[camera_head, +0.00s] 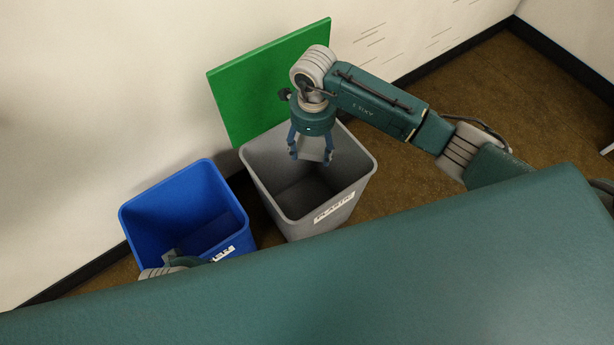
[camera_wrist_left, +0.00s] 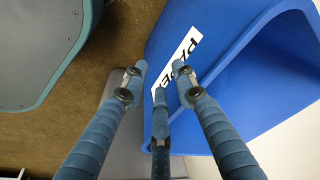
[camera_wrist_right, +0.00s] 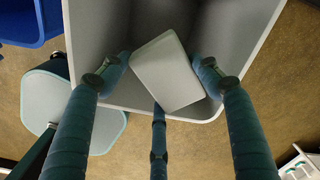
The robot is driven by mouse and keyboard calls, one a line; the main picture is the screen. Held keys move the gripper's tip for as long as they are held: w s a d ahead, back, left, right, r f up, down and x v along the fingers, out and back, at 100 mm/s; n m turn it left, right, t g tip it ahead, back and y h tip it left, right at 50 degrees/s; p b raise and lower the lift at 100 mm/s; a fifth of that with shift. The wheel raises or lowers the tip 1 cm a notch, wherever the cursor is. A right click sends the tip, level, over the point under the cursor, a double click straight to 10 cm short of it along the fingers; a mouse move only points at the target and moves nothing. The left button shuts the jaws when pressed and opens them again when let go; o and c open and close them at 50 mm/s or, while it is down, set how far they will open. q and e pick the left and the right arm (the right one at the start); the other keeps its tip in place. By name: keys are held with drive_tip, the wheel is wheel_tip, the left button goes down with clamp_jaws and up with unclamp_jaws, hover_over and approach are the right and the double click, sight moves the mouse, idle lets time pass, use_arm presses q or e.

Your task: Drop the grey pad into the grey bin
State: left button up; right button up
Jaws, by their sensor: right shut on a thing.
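The grey pad (camera_wrist_right: 168,72) is held between the fingers of my right gripper (camera_head: 311,148), which is shut on it. In the head view the pad (camera_head: 313,149) hangs over the open mouth of the grey bin (camera_head: 335,205), which has a white label on its front. In the right wrist view the pad is tilted, with the inside of the grey bin (camera_wrist_right: 85,30) behind it. My left gripper (camera_wrist_left: 161,72) is empty, its fingertips apart, beside the blue bin. In the head view its fingers are hidden.
A blue bin (camera_head: 135,215) stands left of the grey bin; its label shows in the left wrist view (camera_wrist_left: 183,55). A green panel (camera_head: 270,80) stands behind the grey bin against the wall. Brown floor (camera_head: 480,85) is clear at upper right.

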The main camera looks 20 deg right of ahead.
use_arm(q)
drive_tip(key=shift+r, duration=0.4)
use_arm(e)
drive_tip(key=shift+f, duration=0.15)
drive_tip(key=o, duration=1.1)
wheel_tip(320, 180, up, 12)
use_arm(q)
drive_tip(key=shift+f, duration=0.1)
